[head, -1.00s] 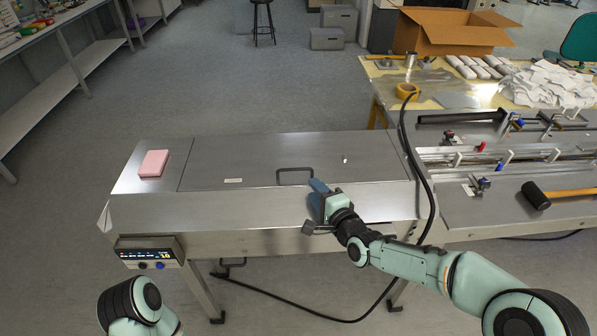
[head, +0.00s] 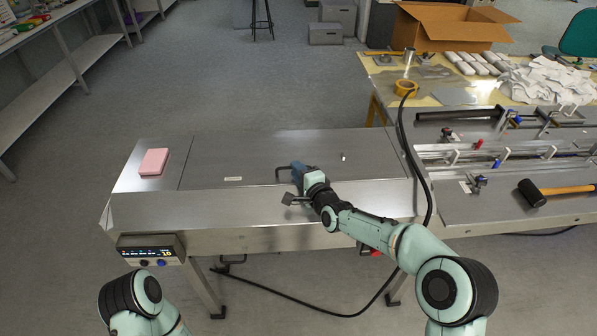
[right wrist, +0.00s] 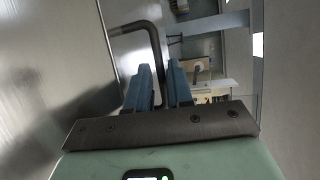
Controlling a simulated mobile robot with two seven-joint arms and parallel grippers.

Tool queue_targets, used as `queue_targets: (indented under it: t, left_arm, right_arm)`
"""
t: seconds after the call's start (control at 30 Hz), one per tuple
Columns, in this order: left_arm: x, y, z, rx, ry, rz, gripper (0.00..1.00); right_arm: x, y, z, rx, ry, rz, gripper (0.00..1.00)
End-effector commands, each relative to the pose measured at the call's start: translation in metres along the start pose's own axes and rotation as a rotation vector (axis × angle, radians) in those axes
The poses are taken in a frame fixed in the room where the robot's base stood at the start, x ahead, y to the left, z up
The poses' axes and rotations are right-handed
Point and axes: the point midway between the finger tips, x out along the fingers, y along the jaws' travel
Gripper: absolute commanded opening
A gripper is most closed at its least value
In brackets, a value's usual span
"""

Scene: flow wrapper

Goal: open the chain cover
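The chain cover (head: 230,170) is a flat steel lid on the machine's top. It lies shut, flush with the panels around it. Its dark handle (head: 283,172) stands near the front edge, partly hidden by my right gripper (head: 297,170). In the right wrist view one leg of the handle (right wrist: 154,45) runs down between the two blue fingers of my right gripper (right wrist: 163,85). The fingers are apart, with narrow gaps seen on both sides of the bar. My left gripper is out of view; only part of the left arm shows at the bottom left.
A pink block (head: 154,161) lies on the left panel. A control box (head: 150,247) hangs at the front left. A black cable (head: 408,140) crosses the machine's right end. A mallet (head: 555,191) lies on the right bed. The cover's top is clear except for a small knob (head: 343,156).

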Motion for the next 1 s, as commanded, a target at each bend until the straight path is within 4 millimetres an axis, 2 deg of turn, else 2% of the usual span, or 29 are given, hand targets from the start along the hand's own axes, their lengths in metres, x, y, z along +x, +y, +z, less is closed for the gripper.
queue_targets:
  t: [0.07,1.0]
  left_arm:
    - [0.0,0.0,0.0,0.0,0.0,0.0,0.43]
    - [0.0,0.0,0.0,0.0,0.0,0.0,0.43]
  right_arm:
    - [-0.0001,-0.0001,0.0,0.0,0.0,0.0,0.0]
    - [-0.0003,-0.0009,0.0,0.0,0.0,-0.002,0.0]
